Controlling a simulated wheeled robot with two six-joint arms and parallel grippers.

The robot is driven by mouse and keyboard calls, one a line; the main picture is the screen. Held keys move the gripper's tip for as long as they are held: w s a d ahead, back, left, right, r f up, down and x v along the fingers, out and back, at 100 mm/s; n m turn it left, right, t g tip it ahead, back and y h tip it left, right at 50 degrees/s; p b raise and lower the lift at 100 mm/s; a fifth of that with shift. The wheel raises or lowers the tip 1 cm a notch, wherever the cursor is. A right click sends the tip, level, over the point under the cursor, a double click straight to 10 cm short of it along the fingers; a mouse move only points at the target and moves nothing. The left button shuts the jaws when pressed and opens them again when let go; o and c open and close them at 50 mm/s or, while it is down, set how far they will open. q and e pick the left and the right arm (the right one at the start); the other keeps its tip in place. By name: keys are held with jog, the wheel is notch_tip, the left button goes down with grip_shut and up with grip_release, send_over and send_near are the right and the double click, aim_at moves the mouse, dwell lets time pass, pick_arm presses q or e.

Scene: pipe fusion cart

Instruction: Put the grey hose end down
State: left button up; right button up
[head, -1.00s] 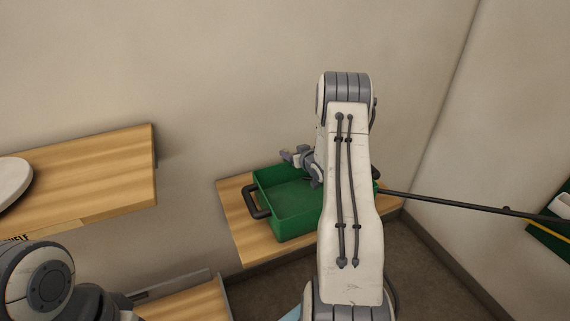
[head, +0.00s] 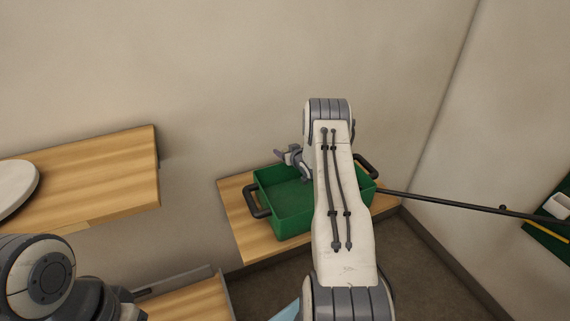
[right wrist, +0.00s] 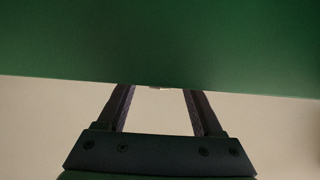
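I cannot make out a grey hose end in either view. My right gripper (head: 285,155) is over the back left part of a green tray (head: 283,228), partly hidden behind my right arm. In the right wrist view, the fingers of my right gripper (right wrist: 158,94) stand apart with no hose visible between them. Their tips meet the lower edge of a broad green surface (right wrist: 160,45), which looks like the tray and may hide the tips. My left arm shows at the lower left; its gripper is out of view.
The tray stands on a wooden shelf (head: 246,249). A long dark rod or hose (head: 450,203) runs from beside it to a green board (head: 548,238) at right. A higher wooden shelf (head: 100,183) is at left. Walls stand close behind.

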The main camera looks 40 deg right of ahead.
grip_shut()
jog(key=shift+r, duration=0.1)
dwell(1.2)
